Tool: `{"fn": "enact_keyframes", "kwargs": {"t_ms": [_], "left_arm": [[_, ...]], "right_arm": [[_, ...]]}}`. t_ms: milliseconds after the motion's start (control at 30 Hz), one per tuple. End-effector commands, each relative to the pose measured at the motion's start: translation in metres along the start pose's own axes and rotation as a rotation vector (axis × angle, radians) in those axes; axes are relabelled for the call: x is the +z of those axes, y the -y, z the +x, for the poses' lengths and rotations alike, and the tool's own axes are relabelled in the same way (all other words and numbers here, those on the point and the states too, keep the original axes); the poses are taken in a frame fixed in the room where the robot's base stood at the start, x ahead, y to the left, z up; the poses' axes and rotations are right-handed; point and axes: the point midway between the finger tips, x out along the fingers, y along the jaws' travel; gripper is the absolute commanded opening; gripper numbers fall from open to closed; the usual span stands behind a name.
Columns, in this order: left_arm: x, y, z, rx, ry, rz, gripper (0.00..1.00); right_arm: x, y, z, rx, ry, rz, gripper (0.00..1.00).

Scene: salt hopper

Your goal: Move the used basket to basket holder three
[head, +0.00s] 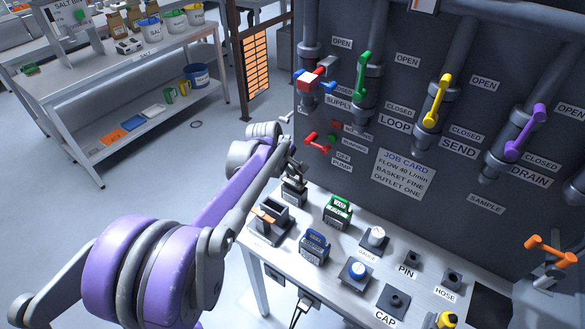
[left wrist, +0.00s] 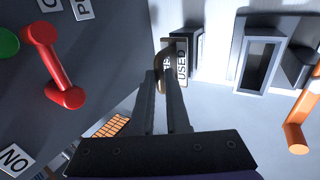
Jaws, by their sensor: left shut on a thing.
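The used basket (head: 293,194) is small and dark, with a white label. My left gripper (head: 294,168) is above it at the table's far left edge. In the left wrist view the gripper (left wrist: 166,72) is shut on the basket's tan handle, beside the label reading USED (left wrist: 182,60). The dark basket body (left wrist: 198,45) is partly hidden behind the label. I cannot tell whether its bottom touches the table. An open, empty grey box (head: 272,214) stands just in front; it also shows in the left wrist view (left wrist: 260,62). No holder number is readable. My right gripper is out of view.
A green-topped basket (head: 338,209) and a blue one (head: 314,246) stand nearby on the table. An orange handle (head: 265,216) is beside the grey box. The valve panel (head: 440,180) rises close behind, with a red handle (head: 318,143) near my gripper. Open floor lies left.

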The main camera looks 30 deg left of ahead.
Motion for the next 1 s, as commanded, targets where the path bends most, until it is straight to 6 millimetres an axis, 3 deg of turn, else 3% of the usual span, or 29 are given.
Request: {"fn": "enact_keyframes", "kwargs": {"t_ms": [1000], "left_arm": [[0.000,0.010,0.018,0.000,0.000,0.000,0.00]], "right_arm": [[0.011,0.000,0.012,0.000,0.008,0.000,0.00]]}}
